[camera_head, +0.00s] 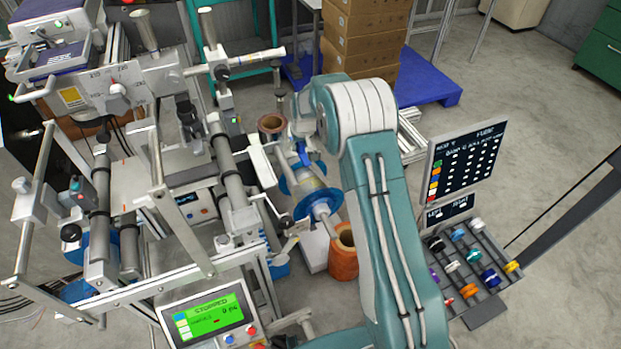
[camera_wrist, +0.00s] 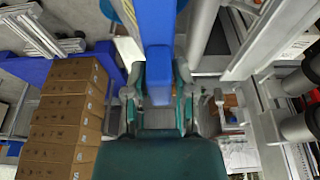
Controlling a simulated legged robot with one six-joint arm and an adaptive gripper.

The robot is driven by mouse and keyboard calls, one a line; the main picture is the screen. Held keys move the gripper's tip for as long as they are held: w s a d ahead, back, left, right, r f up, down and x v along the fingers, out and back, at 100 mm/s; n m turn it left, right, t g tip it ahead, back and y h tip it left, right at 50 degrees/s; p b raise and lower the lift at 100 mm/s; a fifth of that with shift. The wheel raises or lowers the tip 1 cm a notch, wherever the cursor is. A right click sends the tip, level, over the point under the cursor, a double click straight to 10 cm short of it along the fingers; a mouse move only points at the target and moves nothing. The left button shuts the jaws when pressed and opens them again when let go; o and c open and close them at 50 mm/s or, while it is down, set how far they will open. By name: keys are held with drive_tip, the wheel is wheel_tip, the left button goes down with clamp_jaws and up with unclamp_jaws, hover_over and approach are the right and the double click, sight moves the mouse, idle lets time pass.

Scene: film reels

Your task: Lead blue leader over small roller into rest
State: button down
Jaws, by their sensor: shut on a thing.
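The blue leader (camera_wrist: 156,25) is a wide blue strip running from the top of the wrist view down between the fingers of my gripper (camera_wrist: 158,95), which is shut on it. In the head view a small piece of the blue leader (camera_head: 303,153) shows by my gripper (camera_head: 297,145), just above a reel with blue flanges (camera_head: 319,206). My arm hides part of this area. The machine's rollers and bars stand just left of my gripper. I cannot tell for sure which part is the small roller or the rest.
The grey machine frame (camera_head: 225,170) fills the left, with a green screen (camera_head: 208,315) reading STOPPED. Brown rolls (camera_head: 343,262) stand near the reel. A board (camera_head: 467,155) and a rack of coloured pieces (camera_head: 470,265) are at right. Cardboard boxes (camera_head: 358,45) stand on a blue pallet (camera_head: 430,92).

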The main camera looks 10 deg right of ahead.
drive_tip(key=shift+a, duration=0.1)
drive_tip(key=shift+s+a, duration=0.25)
drive_tip(key=shift+a, duration=0.95)
drive_tip(key=shift+s+a, duration=0.2)
drive_tip(key=shift+a, duration=0.95)
drive_tip(key=shift+r, duration=0.1)
drive_tip(key=s+a+r, duration=0.1)
drive_tip(key=a+r, duration=0.6)
drive_tip(key=shift+s+r, duration=0.2)
drive_tip(key=shift+s, duration=0.05)
idle(1.2)
drive_tip(key=shift+a, duration=0.1)
idle(0.6)
idle(0.7)
hover_over(261, 165)
drive_tip(key=s, duration=0.1)
drive_tip(key=shift+s+d+f, duration=0.1)
drive_tip(key=shift+f, duration=1.75)
drive_tip(key=shift+s+d+f, duration=0.1)
drive_tip(key=shift+f, duration=1.75)
drive_tip(key=shift+f, duration=0.1)
